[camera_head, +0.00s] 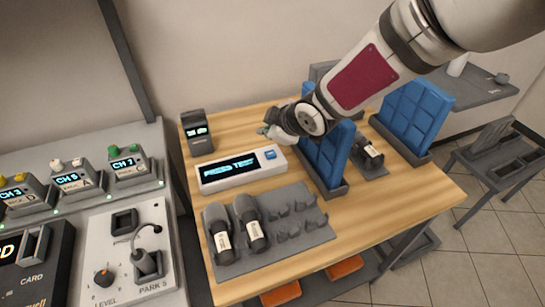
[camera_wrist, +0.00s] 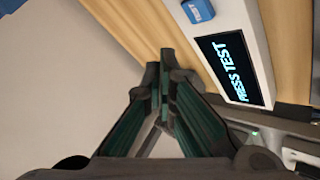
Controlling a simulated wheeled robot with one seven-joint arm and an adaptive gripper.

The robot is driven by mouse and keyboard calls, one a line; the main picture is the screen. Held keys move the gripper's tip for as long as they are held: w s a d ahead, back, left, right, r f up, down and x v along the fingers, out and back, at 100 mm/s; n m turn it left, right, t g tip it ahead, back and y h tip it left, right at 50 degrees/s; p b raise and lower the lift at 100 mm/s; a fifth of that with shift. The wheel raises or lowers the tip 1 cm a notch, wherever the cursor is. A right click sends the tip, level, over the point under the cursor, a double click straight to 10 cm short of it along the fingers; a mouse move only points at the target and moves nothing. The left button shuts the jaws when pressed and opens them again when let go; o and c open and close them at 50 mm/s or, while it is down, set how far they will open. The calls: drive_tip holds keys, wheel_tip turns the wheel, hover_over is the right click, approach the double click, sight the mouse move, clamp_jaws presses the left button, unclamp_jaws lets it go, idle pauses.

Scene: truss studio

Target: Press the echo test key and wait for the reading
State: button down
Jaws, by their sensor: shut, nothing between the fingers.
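The echo test unit (camera_head: 240,173) is a white box on the wooden table, with a dark screen (camera_wrist: 236,66) reading "PRESS TEST" in cyan. Its blue key (camera_head: 270,154) is at the right end of its top in the head view. The key also shows at the top of the wrist view (camera_wrist: 198,10). My gripper (camera_head: 264,131) is shut and empty, above the table just behind the key in the head view. In the wrist view its closed fingertips (camera_wrist: 166,56) are apart from the key, below and left of it.
Blue foam panels (camera_head: 328,150) stand right of the unit. A small dark device (camera_head: 196,133) stands behind its left end. A grey tray (camera_head: 268,254) with two dark microphones and small parts lies in front. A console (camera_head: 127,245) with a gooseneck is at left.

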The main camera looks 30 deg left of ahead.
sight(269, 155)
drive_tip(key=shift+f+b, duration=1.75)
drive_tip(key=shift+f, duration=0.25)
drive_tip(key=shift+f+b, duration=0.8)
drive_tip(key=shift+b, duration=0.25)
idle(0.6)
drive_tip(key=shift+r, duration=0.1)
drive_tip(key=shift+r+p, duration=0.7)
drive_tip(key=shift+r, duration=0.05)
wheel_tip(269, 155, up, 5)
drive_tip(key=p, duration=0.4)
drive_tip(key=shift+p, duration=0.35)
idle(0.7)
